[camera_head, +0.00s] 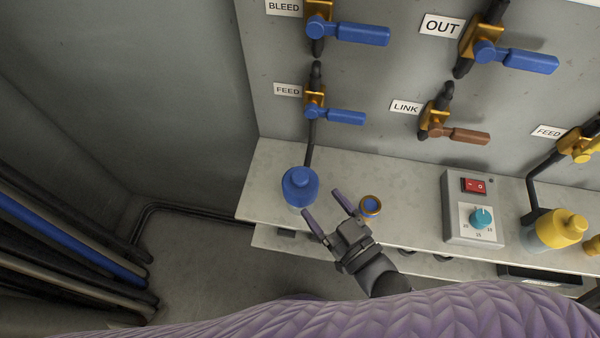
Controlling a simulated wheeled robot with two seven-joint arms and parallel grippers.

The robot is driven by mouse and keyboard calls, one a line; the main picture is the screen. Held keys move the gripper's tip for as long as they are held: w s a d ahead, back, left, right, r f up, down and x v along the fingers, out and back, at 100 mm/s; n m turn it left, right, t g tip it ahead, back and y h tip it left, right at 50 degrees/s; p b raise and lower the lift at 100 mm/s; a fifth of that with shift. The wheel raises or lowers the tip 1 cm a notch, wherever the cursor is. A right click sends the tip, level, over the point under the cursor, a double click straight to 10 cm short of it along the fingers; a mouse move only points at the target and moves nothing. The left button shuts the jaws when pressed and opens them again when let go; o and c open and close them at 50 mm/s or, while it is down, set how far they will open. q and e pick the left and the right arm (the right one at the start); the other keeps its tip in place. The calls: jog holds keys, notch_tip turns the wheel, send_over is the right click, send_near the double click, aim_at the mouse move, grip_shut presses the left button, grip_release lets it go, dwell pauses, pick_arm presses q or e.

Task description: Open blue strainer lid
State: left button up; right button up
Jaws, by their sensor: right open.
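The blue strainer lid (299,184) is a round cap with a small knob on top. It sits at the left end of the pale shelf, below the lower left FEED valve, on a paler body mostly hidden beneath it. My right gripper (322,202) reaches in from the lower right, with its two purple fingers apart and nothing between them. Its fingertips are just right of the lid; whether the nearer one touches it I cannot tell. My left gripper is not in view.
A control box (473,208) with a red switch and a yellow strainer (555,228) are further right. Valves with blue handles (345,116) hang above. Hoses (70,240) line the left.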

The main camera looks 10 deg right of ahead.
aim_at(305, 182)
jog(key=b+x, duration=0.1)
jog(key=x, duration=0.7)
jog(key=shift+w+a, duration=0.1)
grip_shut()
